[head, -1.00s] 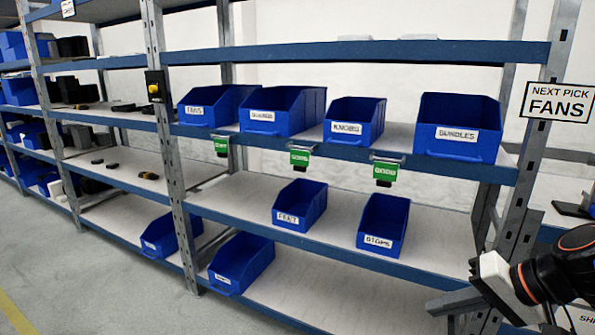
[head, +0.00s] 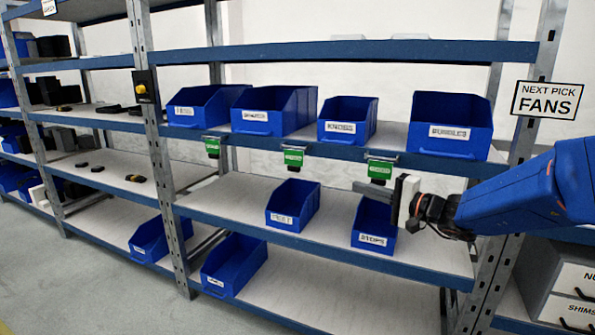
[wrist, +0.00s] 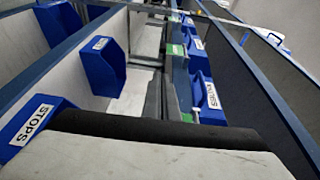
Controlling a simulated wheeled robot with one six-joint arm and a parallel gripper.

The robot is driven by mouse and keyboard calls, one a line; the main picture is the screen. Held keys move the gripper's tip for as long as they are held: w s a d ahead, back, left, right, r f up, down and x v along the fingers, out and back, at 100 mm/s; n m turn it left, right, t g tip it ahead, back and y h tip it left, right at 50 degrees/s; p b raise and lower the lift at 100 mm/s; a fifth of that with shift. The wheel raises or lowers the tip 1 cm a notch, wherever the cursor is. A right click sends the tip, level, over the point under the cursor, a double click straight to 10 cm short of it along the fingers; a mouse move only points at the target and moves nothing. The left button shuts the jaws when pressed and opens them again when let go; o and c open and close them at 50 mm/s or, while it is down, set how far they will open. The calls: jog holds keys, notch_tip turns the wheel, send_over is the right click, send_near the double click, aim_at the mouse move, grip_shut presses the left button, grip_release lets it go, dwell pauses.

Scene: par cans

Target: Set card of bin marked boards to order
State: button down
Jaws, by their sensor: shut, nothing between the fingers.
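Three green cards hang in holders on the middle shelf's front edge: a left card (head: 212,146), a middle card (head: 293,158) and a right card (head: 380,170). Their print is too small to read. Above them stand blue bins; one is marked KNOBS (head: 347,120). I cannot read BOARDS surely on any bin; several labels are blurred. My gripper (head: 359,187) is shut and empty, pointing left in front of the shelf, just below the right card and over the STOPS bin (head: 372,225). In the wrist view, my gripper (wrist: 163,68) lies near a green card (wrist: 176,50).
Another blue bin (head: 292,205) stands left of the STOPS bin, and more stand on the lower shelf. A steel post (head: 165,150) carries a black box with a yellow button (head: 141,87). A sign (head: 547,100) reads NEXT PICK FANS. The floor at left is clear.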

jog(key=shift+w+r, duration=0.1)
jog(key=shift+w, duration=0.35)
jog(key=shift+a, duration=0.15)
send_near(294, 160)
jog(key=w+a+f, duration=0.3)
jog(key=w, duration=0.3)
jog(key=shift+a+f+m, duration=0.15)
jog(key=shift+a+m, duration=0.05)
jog(key=shift+m, duration=0.1)
dwell(0.4)
